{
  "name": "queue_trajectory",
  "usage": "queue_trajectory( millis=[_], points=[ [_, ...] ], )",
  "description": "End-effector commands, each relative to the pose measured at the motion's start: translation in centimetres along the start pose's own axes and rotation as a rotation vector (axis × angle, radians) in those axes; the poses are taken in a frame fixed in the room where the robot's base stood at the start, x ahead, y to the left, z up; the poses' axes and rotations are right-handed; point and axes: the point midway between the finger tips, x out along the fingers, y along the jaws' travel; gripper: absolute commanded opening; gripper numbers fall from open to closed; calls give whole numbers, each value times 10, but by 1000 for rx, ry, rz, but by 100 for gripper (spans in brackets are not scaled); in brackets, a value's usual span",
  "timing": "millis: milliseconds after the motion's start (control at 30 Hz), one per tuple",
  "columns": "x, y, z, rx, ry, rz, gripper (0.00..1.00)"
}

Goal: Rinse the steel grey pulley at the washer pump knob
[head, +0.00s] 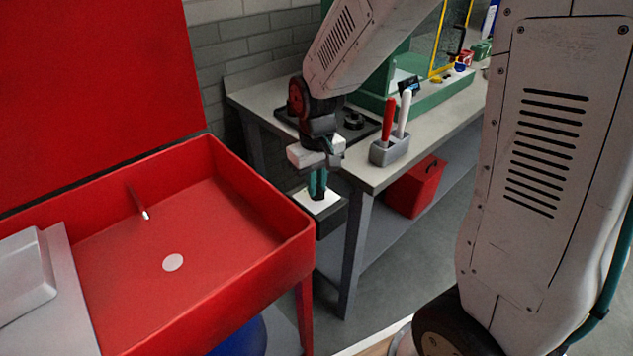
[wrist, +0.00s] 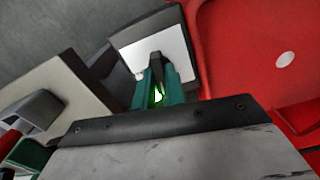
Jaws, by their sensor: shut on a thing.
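The red washer basin (head: 228,190) fills the left of the head view, with a small spout (head: 138,203) and a pale round drain (head: 173,262). My gripper (head: 317,192) points down just right of the basin's rim, over a dark box with a white top (head: 330,222). In the wrist view the teal fingers (wrist: 164,88) are shut on a small dark grey thing (wrist: 156,62), seen against the box's white top (wrist: 165,38). The fingers hide most of it, and I cannot tell whether it is the pulley. I cannot make out the pump knob for certain.
A grey bench (head: 385,177) stands behind, with a grey holder (head: 391,150) carrying a red and a white handle, and a green machine frame (head: 425,108). A red bin (head: 415,187) sits on its lower shelf. The basin's floor is clear apart from the spout and drain.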

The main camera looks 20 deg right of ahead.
Motion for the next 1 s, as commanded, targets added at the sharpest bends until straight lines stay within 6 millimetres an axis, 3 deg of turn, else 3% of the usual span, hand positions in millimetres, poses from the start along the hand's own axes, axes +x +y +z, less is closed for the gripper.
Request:
queue_trajectory(
  millis=[200,467,500,567,867,1000],
  points=[
    [0,0,0,134,0,0,0],
    [0,0,0,140,0,0,0],
    [0,0,0,140,0,0,18],
    [0,0,0,139,0,0,35],
    [-2,0,0,139,1,0,35],
    [-15,0,-1,139,4,0,35]
  ],
)
